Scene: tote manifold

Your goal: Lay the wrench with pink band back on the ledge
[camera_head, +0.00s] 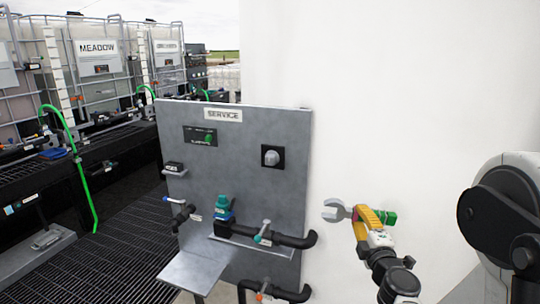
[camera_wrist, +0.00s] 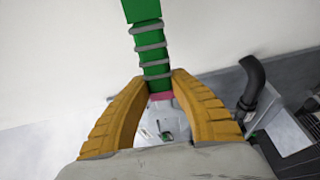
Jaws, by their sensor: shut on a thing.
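The wrench has a grey open-ended head (camera_head: 336,211) and a green handle (camera_head: 390,217). In the wrist view its green handle (camera_wrist: 150,40) has grey rings, with a pink band (camera_wrist: 161,96) between my fingers. My gripper (camera_head: 364,214), with yellow fingers, is shut on the wrench near the band. It holds it in the air right of the service panel, head pointing left. The yellow fingers also show in the wrist view (camera_wrist: 158,84). A bare grey ledge (camera_head: 197,268) juts from the panel's lower left, left of and below my gripper.
The grey service panel (camera_head: 245,185) carries a knob (camera_head: 271,157), a teal-topped valve (camera_head: 223,208) and black pipes (camera_head: 290,240) that stick out between my gripper and the ledge. A white wall stands behind the wrench. Caged tanks (camera_head: 95,70) and a green hose (camera_head: 75,150) are at left.

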